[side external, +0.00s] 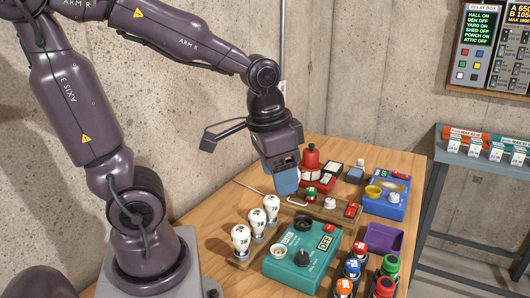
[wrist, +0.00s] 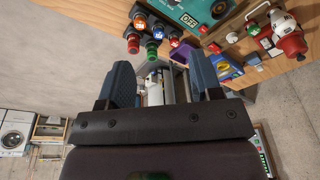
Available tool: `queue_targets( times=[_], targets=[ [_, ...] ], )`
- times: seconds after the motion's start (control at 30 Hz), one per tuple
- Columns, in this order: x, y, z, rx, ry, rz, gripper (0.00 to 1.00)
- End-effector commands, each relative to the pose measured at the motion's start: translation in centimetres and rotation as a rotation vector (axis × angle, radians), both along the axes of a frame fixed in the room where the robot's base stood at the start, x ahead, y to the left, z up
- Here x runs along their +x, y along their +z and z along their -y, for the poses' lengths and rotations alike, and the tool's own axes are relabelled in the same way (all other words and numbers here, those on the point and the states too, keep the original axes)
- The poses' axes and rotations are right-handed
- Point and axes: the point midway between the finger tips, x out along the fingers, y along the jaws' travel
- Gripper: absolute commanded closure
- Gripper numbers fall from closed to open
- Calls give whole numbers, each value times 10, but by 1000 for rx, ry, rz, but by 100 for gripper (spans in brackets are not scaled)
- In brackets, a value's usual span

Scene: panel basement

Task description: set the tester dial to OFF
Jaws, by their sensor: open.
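The tester is a teal box (side external: 277,241) on the wooden table. It carries a black dial (side external: 302,257), a pale round part (side external: 279,251) and a plate reading OFF (side external: 324,242). I cannot tell where the dial's pointer is aimed. In the wrist view the tester (wrist: 203,8) is cut off at the top edge, with its OFF plate (wrist: 189,19) showing. My gripper (side external: 283,182) is in the air above the table, behind the tester and apart from it. In the wrist view my gripper (wrist: 162,80) has its two blue fingers spread, with nothing held between them.
White numbered bulbs (side external: 256,222) stand left of the tester. Behind are a wooden strip (side external: 325,208), a red device (side external: 310,165) and a blue box (side external: 388,198). A concrete wall borders the table.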

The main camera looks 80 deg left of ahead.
Motion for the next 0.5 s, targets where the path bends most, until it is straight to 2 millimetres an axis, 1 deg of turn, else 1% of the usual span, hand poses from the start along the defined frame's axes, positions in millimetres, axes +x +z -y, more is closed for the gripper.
queue_targets(
  times=[0.03,0.2,0.4,0.5],
  targets=[
    [-4,6,3,-2,8,27,41],
    [-16,24,10,-9,14,111,41],
    [-26,40,16,-15,0,193,41],
    [-28,44,18,-16,-9,218,41]
  ],
)
